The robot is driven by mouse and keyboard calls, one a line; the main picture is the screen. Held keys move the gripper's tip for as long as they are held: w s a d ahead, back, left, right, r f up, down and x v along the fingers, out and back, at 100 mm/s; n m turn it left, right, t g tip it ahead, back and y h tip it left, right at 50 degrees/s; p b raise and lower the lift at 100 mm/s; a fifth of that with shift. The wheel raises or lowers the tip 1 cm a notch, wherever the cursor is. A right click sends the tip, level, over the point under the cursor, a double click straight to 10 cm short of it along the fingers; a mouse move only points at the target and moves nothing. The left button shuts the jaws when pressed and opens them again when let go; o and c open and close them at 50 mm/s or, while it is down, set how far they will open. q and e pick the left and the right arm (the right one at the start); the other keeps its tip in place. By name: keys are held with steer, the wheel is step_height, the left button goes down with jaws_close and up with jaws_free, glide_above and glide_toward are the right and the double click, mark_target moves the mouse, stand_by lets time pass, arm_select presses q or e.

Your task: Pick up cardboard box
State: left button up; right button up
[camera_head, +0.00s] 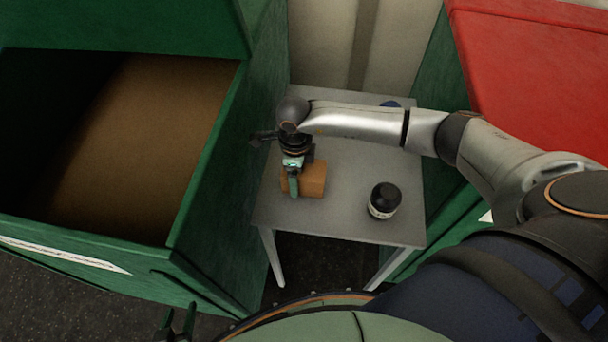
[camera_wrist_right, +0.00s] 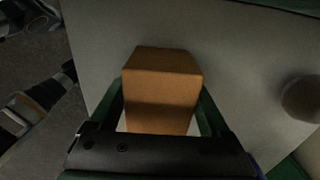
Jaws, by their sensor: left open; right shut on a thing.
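The cardboard box (camera_head: 312,180) is a small brown block at the left part of the grey table (camera_head: 340,225). My right gripper (camera_head: 293,185) reaches down over it from above and is shut on it. In the right wrist view the box (camera_wrist_right: 160,90) sits between the two green fingers, one on each side. I cannot tell whether the box touches the table top or is slightly above it. My left gripper (camera_head: 178,312) shows at the bottom edge of the head view, open and empty, low and away from the table.
A dark jar (camera_head: 384,200) with a pale label stands on the table to the right of the box. A large open green bin (camera_head: 215,185) stands close on the left, with a brown interior. A red-topped bin (camera_head: 540,70) is at the right. A wall is behind.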

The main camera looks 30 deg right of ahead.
steer(key=c, duration=0.5)
steer(key=shift+c, duration=0.2)
